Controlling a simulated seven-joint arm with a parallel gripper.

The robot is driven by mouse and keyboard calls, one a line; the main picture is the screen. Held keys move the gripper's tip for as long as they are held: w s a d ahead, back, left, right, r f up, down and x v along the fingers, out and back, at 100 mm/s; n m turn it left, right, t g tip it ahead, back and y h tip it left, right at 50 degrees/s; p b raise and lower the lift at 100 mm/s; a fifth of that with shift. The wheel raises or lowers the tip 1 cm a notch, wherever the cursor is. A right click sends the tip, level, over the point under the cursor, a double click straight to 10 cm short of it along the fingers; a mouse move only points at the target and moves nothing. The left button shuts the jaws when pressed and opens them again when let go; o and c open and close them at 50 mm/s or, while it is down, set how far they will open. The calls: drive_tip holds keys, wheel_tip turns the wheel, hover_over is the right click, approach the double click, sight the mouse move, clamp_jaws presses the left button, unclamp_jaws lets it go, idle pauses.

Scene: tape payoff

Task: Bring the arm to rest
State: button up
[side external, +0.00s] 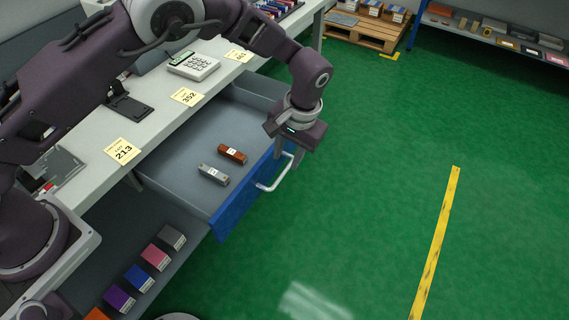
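My gripper (288,150) hangs at the end of my arm over the right end of the open drawer (190,160), close to the drawer's blue front and white handle (275,180). Its fingers are small and partly hidden by the gripper body, so I cannot tell whether they are open or shut. I cannot tell whether it touches the drawer. Inside the drawer lie an orange-brown block (232,154) and a grey block (213,175), each with a white label. Both lie apart from my gripper.
The bench top (135,130) carries a calculator (193,65) and yellow notes, one reading 213 (122,151). Several coloured boxes (139,278) line a lower shelf. A pallet (362,30) and a shelf rack (490,30) stand behind.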

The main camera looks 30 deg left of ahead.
drive_tip(key=shift+r, duration=0.4)
drive_tip(key=s+a+r+t+h, duration=0.1)
drive_tip(key=s+a+r, duration=0.2)
drive_tip(key=r, duration=0.5)
drive_tip(key=s+a+r+h, duration=0.1)
drive_tip(key=s+a+r, duration=0.25)
drive_tip(key=r, duration=0.45)
drive_tip(key=s+a+r+t+h, duration=0.15)
drive_tip(key=a+r, duration=0.25)
drive_tip(key=r, duration=0.4)
drive_tip(key=s+a+r+t, duration=0.1)
drive_tip(key=s+a, duration=0.2)
drive_tip(key=s, duration=0.7)
drive_tip(key=s+a+r+t+y, duration=0.1)
drive_tip(key=s+a+r+t, duration=0.1)
drive_tip(key=s, duration=0.8)
drive_tip(key=shift+s+a, duration=0.4)
drive_tip(key=shift+a, duration=0.15)
